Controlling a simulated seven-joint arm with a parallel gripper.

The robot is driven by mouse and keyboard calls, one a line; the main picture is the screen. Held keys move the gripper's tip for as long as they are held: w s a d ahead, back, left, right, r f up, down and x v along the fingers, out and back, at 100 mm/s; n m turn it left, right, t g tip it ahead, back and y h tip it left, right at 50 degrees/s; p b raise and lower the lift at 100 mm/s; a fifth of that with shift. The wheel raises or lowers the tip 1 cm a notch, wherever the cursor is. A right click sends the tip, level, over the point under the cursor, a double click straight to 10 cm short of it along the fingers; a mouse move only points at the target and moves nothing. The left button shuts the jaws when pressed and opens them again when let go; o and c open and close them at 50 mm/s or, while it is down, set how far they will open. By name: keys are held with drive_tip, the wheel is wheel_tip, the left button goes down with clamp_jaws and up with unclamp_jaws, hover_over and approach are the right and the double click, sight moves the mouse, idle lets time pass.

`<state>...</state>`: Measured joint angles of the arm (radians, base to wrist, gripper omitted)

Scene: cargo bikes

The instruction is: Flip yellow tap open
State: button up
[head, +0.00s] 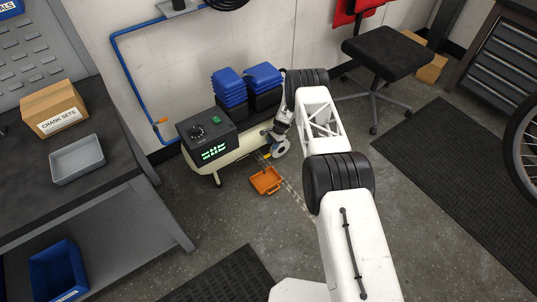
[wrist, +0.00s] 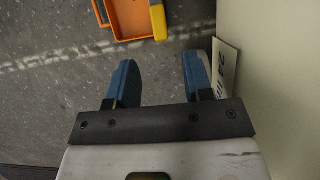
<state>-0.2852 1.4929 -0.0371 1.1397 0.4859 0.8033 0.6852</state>
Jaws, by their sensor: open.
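The yellow tap (wrist: 159,22) shows at the top of the wrist view as a yellow-ended grey lever, in front of an orange tray. A small yellow spot by the compressor in the head view (head: 266,155) looks like the same tap. My gripper (wrist: 158,62) is open, its two blue fingers apart with nothing between them. The tap lies beyond the fingertips, and they do not touch it. The rest of the tap's body is out of the wrist view.
The compressor's cream tank (head: 240,146) stands close beside my gripper, with a white label plate (wrist: 227,65) near the right finger. The orange tray (head: 266,181) lies on the floor. A workbench (head: 112,135) stands left.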

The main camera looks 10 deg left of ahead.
sight(268, 155)
drive_tip(key=shift+f, duration=0.15)
drive_tip(key=shift+x, duration=3.7)
clamp_jaws()
